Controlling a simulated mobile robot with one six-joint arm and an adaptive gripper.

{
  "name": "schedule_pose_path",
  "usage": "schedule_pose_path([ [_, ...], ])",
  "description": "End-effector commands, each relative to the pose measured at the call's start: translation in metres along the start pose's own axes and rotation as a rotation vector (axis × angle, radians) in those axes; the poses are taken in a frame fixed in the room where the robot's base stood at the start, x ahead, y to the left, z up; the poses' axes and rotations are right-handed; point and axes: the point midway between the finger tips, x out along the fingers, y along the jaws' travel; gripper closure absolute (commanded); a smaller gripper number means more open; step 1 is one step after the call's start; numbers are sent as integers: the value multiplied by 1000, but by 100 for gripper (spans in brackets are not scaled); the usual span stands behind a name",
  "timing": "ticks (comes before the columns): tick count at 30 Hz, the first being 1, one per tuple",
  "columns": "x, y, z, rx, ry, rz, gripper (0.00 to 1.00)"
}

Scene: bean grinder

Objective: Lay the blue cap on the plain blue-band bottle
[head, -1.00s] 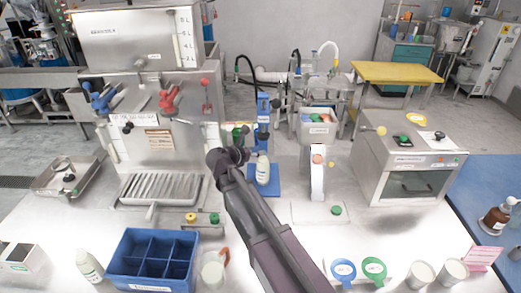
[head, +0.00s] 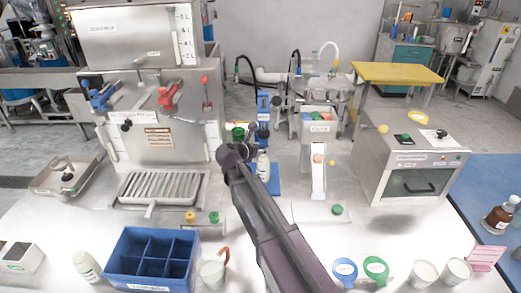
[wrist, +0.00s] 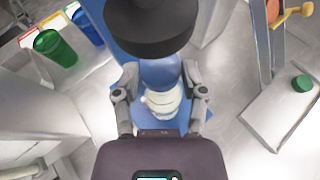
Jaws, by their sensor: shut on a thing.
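A blue cap (wrist: 160,74) sits between my fingertips in the wrist view. My gripper (wrist: 160,82) is shut on it. A pale bottle (wrist: 165,102) stands upright below it on a blue plate (head: 278,182). In the wrist view the cap overlaps the bottle's top, and I cannot tell whether they touch. In the head view my gripper (head: 245,153) is at the bottle (head: 263,167) and hides its top; the cap is not clear there. The bottle's band is too small to make out.
A black round press head (wrist: 150,22) hangs close beyond my fingers. A blue press column (head: 263,108) rises behind the bottle. A green cup (wrist: 55,48) and a blue cup (wrist: 86,26) stand to the left. A blue crate (head: 150,268) and another bottle (head: 87,266) are at front left.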

Motion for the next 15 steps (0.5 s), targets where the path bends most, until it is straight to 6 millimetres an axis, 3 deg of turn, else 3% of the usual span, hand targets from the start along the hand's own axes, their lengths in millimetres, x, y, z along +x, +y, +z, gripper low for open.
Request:
schedule_pose_path([
  [15, 3, 0, -7, 0, 0, -1, 58],
])
